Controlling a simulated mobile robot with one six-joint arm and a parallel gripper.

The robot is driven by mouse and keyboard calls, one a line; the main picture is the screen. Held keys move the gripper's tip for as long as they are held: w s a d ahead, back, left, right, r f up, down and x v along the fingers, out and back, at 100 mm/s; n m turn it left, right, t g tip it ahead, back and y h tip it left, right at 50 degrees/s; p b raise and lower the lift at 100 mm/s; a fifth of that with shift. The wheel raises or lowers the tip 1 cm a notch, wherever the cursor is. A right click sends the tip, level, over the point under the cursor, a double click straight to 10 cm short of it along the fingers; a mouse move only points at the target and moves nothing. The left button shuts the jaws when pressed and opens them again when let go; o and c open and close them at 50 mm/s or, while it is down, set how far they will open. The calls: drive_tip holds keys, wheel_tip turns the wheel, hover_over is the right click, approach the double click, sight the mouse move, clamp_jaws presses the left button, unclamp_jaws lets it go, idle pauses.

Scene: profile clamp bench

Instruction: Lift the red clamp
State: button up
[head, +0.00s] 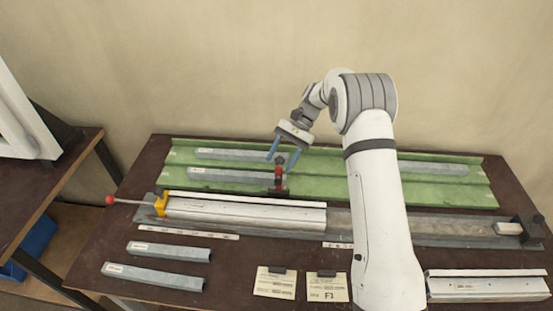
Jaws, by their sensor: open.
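The red clamp (279,181) is a small red and dark piece standing near the front edge of the green mat, at the right end of a grey profile (229,175). My gripper (283,158) hangs just above it with two blue fingers apart and nothing seen between them. The fingertips are close to the clamp's top; I cannot tell whether they touch it. The clamp's lower part is small and dark in this view.
The green mat (440,191) holds more grey profiles. In front lies a long metal rail (440,225) with a white-topped profile, a yellow block (160,209) and a red-knobbed rod (112,200). Two loose profiles (155,276) and two paper cards (275,283) lie nearer.

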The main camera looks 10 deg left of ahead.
drive_tip(key=b+v, duration=0.1)
drive_tip(key=v, duration=0.6)
drive_tip(key=shift+b, duration=0.3)
drive_tip(key=shift+w+d+r, duration=0.1)
drive_tip(key=shift+w+d, duration=0.05)
